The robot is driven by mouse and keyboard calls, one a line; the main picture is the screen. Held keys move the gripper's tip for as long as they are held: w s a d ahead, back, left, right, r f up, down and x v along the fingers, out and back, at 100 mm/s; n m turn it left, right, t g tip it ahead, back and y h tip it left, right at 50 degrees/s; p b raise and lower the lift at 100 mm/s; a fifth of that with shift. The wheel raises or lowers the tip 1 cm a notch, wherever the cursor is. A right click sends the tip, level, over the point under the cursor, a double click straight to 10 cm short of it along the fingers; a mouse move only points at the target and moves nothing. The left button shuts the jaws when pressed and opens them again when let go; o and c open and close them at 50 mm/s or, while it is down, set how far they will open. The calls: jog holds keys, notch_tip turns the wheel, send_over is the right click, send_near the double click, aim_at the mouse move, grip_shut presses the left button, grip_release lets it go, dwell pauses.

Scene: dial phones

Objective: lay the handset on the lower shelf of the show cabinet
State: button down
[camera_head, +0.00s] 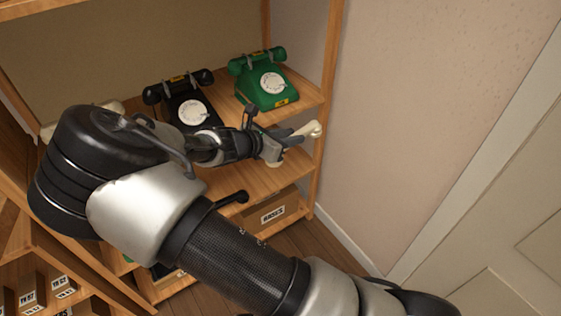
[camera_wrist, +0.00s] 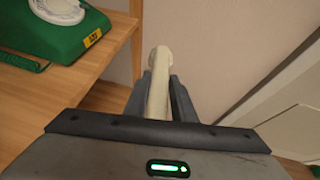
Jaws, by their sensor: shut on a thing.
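The cream handset (camera_head: 314,130) is in my gripper (camera_head: 284,145), near the right front post of the cabinet. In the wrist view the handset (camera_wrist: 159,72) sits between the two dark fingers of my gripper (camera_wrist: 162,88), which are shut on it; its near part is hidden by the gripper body. It is in front of the shelves, below the level of the upper phones. The wooden show cabinet (camera_head: 328,75) has an upper shelf (camera_head: 303,93) and a lower shelf (camera_head: 239,180). My arm hides much of the lower shelf.
A black dial phone (camera_head: 190,110) and a green dial phone (camera_head: 270,85) stand on the upper shelf. A cream object shows partly behind my arm at left. A labelled box (camera_head: 268,212) is under the lower shelf. The wall (camera_head: 420,90) is close on the right.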

jog(key=s+d+r+p, duration=0.4)
jog(key=s+r+p, duration=0.1)
jog(key=r+p, duration=0.4)
jog(key=s+d+r+g+p, duration=0.1)
jog(key=s+d+r+p, duration=0.3)
jog(key=r+p, duration=0.5)
jog(key=s+p, duration=0.1)
jog(key=p, duration=0.3)
jog(key=shift+s+d+m+h, duration=0.2)
jog(key=shift+s+m+h, duration=0.1)
